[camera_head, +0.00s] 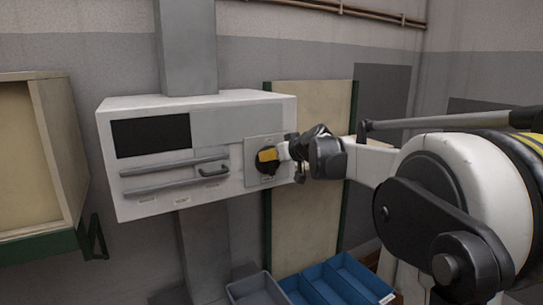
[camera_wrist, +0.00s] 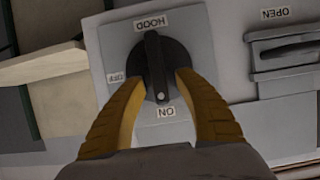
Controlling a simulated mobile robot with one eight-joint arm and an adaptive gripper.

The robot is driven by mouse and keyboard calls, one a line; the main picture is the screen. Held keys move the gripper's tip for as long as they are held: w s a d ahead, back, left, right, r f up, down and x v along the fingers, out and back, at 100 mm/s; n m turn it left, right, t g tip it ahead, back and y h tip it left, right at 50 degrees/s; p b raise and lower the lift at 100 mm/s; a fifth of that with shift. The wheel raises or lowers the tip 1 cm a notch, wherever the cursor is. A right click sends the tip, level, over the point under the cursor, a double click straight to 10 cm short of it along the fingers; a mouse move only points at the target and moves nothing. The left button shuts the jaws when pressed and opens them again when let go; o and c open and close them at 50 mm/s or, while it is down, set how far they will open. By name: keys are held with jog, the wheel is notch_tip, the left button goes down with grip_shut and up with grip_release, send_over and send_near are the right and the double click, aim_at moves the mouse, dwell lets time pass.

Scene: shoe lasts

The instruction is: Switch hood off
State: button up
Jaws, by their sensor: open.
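The hood switch is a round black knob (camera_wrist: 176,56) with a raised bar handle, on a grey plate (camera_wrist: 113,42) labelled HOOD, OFF and ON. The labels appear turned around in the wrist view. The white dot at one end of the bar points toward the ON label (camera_wrist: 167,112); the OFF label (camera_wrist: 116,77) lies to the left. My gripper (camera_wrist: 159,78) is open, its yellow fingers on either side of the bar, apart from it, over the knob's lower part. In the head view my gripper (camera_head: 277,154) is at the knob, partly covering it.
The white hood unit (camera_head: 140,204) has a black panel and grey bar handles. A handle (camera_wrist: 285,49) labelled OPEN is right of the knob in the wrist view. Blue bins (camera_head: 345,280) and a grey bin (camera_head: 252,289) stand below. A wooden cabinet (camera_head: 50,165) is at left.

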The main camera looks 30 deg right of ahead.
jog(key=shift+s, duration=0.1)
grip_shut()
jog(key=shift+d+f+m+t+y+b, duration=0.45)
jog(key=shift+m+y+b, duration=0.7)
jog(key=shift+m+b, duration=0.85)
jog(key=shift+d+f+m+t+y+b, duration=0.45)
jog(key=shift+m+y+b, duration=0.9)
jog(key=shift+m, duration=1.1)
jog(key=shift+d+f+m+t+y+b, duration=0.4)
jog(key=shift+m+y+b, duration=0.6)
jog(key=shift+m+b, duration=1.05)
jog(key=shift+a+r+m, duration=0.1)
jog(key=shift+r+m, duration=0.05)
jog(key=shift+m, duration=0.15)
grip_release()
